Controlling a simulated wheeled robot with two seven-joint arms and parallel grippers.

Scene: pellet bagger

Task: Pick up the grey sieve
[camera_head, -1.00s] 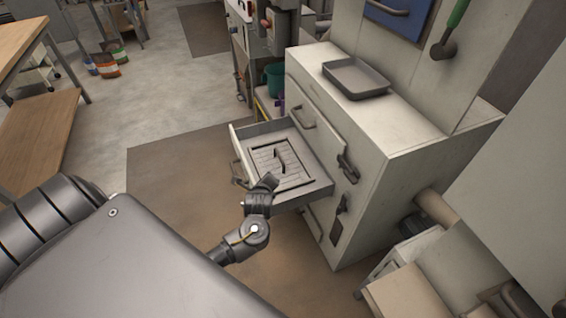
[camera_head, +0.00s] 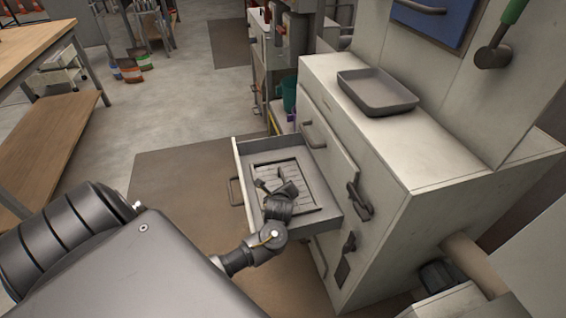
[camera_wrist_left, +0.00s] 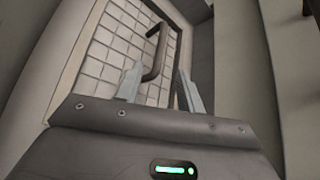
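The grey sieve (camera_head: 270,172) is a flat square grid in a dark frame, lying inside the open drawer (camera_head: 332,214). In the left wrist view its pale grid (camera_wrist_left: 112,40) and its dark bar handle (camera_wrist_left: 158,50) show up close. My left gripper (camera_head: 277,188) is over the sieve inside the drawer's outline. In the left wrist view its two fingers (camera_wrist_left: 158,88) are apart, with the lower end of the handle showing between them. I cannot tell whether either finger touches the handle. Part of the sieve is hidden behind the gripper in the head view. My right gripper is not in view.
The drawer sticks out from a pale cabinet (camera_head: 400,150), with a grey tray (camera_head: 378,92) on top. Black levers (camera_head: 360,200) stand out from the cabinet front, right of the drawer. A wooden table (camera_head: 45,150) is at the left. Open floor lies between them.

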